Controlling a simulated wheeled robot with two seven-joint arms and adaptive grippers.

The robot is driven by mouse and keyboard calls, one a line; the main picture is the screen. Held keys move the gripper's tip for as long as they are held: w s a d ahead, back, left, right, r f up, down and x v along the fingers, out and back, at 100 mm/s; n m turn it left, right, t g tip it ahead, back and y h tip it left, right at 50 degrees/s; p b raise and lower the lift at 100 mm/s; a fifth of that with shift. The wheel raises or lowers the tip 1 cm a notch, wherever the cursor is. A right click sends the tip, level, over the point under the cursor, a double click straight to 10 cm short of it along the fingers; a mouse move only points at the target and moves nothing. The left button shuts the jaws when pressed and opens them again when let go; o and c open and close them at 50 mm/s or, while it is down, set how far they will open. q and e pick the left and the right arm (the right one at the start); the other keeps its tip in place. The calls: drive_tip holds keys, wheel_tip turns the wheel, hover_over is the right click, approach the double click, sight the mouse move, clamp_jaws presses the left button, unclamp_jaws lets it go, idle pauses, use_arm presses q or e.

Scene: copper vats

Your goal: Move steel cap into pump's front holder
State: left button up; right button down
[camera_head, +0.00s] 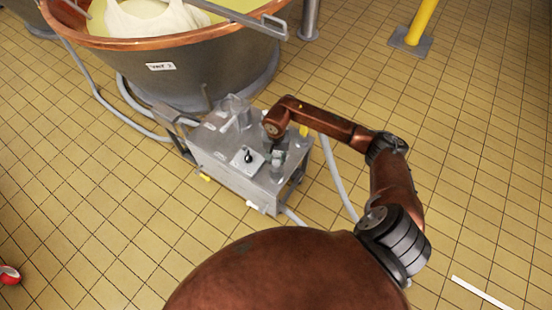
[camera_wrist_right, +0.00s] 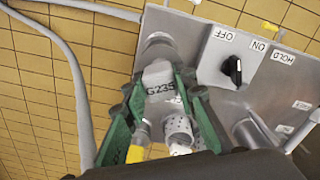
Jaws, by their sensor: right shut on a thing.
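The steel cap (camera_wrist_right: 162,76), a pale grey piece marked G235, sits between the green fingers of my right gripper (camera_wrist_right: 160,85) in the right wrist view. The gripper is shut on it. A grey cylindrical fitting (camera_wrist_right: 157,46) of the pump lies right behind the cap; I cannot tell whether they touch. The pump (camera_head: 225,165) is a steel box in the middle of the head view, and my right arm reaches over its right end. The fingers and cap are too small to make out clearly there. My left gripper is not in view.
A black knob (camera_wrist_right: 232,70) on the pump panel stands close to the right of the gripper, by OFF, ON and HOLD labels. A copper-rimmed vat (camera_head: 190,75) stands behind the pump. A hose (camera_wrist_right: 75,75) runs along the left.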

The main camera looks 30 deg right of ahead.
sight(276, 166)
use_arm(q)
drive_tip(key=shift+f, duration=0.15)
use_arm(e)
drive_tip(key=shift+f, duration=0.15)
use_arm(q)
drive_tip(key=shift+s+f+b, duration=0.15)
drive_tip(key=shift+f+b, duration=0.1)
drive_tip(key=shift+b, duration=0.15)
use_arm(e)
drive_tip(key=shift+f, duration=0.35)
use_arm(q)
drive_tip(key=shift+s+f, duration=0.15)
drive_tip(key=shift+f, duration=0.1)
use_arm(e)
drive_tip(key=shift+f, duration=0.35)
use_arm(q)
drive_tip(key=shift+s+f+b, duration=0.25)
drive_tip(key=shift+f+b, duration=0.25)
drive_tip(key=shift+b, duration=0.3)
use_arm(e)
drive_tip(key=shift+f, duration=0.7)
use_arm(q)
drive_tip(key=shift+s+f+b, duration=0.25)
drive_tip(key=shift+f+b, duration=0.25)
use_arm(e)
drive_tip(key=shift+f, duration=0.7)
